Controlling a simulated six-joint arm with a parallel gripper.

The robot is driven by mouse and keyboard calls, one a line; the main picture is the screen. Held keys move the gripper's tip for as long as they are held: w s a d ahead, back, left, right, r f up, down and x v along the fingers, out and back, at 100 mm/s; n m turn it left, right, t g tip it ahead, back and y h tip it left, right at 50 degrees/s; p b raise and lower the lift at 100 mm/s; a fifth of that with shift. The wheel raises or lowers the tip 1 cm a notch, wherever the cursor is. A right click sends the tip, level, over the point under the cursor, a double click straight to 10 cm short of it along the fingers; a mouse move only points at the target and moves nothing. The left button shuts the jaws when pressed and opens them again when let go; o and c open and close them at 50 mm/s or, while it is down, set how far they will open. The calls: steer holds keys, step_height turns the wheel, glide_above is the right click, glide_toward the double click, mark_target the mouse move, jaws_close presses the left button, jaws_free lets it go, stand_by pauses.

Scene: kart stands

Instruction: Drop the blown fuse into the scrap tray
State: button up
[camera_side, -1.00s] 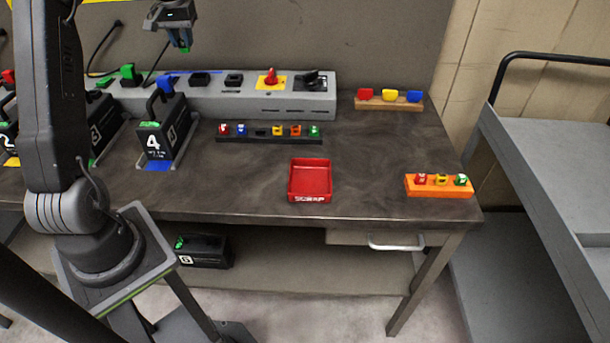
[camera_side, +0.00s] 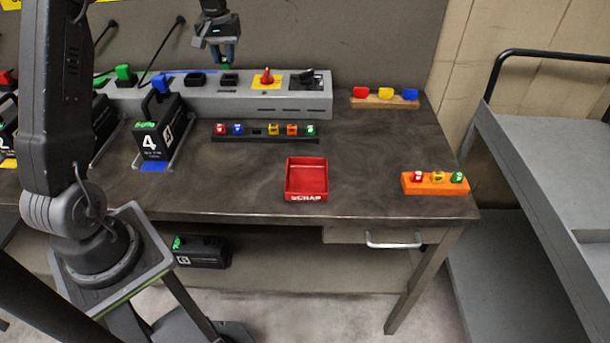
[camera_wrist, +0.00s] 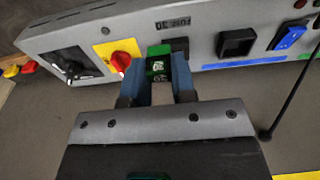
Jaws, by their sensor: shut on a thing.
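Whether the fuse is blown cannot be told. The red scrap tray (camera_side: 306,195), marked SCRAP, stands near the bench's front edge and looks empty. It is to the right of and in front of my gripper.
The grey strip (camera_side: 215,101) carries sockets, a red rotary switch (camera_side: 267,77) and a black lever. A black fuse rail (camera_side: 230,137) holds several coloured fuses and one dark gap. An orange block (camera_side: 436,187) holds three fuses. Battery 4 (camera_side: 153,138) stands at left. Bench around the tray is clear.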

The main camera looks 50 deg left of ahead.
steer(key=w+d+f, duration=0.1)
steer(key=d+f, duration=0.1)
steer(key=d, duration=0.8)
steer(key=w+d+f, duration=0.1)
steer(key=d+f, duration=0.1)
steer(key=d, duration=0.8)
glide_above(312, 185)
step_height(312, 185, down, 5)
steer(key=shift+s+d+f, duration=0.1)
steer(key=shift+d+f, duration=0.05)
steer(key=shift+f, duration=1.05)
steer(key=shift+s+d+f, duration=0.1)
steer(key=shift+f, duration=1.1)
steer(key=o, duration=1)
